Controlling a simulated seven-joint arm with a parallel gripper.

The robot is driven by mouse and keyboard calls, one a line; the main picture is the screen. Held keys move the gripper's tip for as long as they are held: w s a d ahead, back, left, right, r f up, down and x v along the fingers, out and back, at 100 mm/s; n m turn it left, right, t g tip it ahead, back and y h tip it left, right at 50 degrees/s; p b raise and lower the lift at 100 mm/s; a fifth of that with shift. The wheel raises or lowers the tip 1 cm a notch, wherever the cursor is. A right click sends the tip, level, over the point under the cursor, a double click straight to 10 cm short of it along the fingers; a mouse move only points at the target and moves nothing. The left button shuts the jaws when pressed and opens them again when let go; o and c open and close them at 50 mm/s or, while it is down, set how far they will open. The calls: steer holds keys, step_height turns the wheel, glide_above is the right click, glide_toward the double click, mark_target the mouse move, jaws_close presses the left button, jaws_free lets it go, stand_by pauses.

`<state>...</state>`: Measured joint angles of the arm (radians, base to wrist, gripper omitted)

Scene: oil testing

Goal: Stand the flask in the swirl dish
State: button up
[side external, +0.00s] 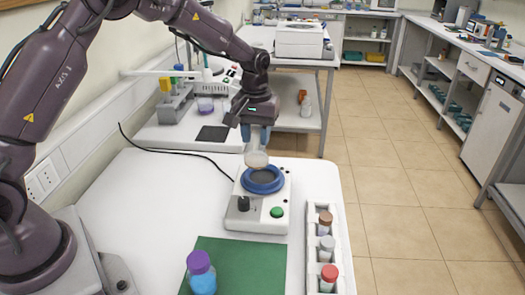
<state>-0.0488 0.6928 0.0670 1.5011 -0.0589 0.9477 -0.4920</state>
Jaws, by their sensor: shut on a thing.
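My gripper (256,143) points down with its blue fingers shut on a small clear, pale flask (256,159). The flask looks upright, and its upper part is hidden between the fingers. The swirl dish (263,190) is a blue ring with a dark grey inside, on top of a white machine with a black knob and a green button. The flask's base appears just above the far rim of the dish in the picture. From this single view I cannot tell the exact gap between them.
A green mat (243,262) lies in front of the machine, with a purple-capped bottle (201,273) of blue liquid on it. A white rack (313,257) of capped vials stands at the right table edge. A black cable runs behind the machine. The table left of the machine is clear.

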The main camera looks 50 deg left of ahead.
mark_target(262, 151)
steer(key=w+f, duration=0.2)
steer(key=shift+w+a+f, duration=0.1)
steer(key=shift+f, duration=1.65)
steer(key=shift+f, duration=0.15)
steer(key=o, duration=1)
steer(key=shift+c, duration=0.2)
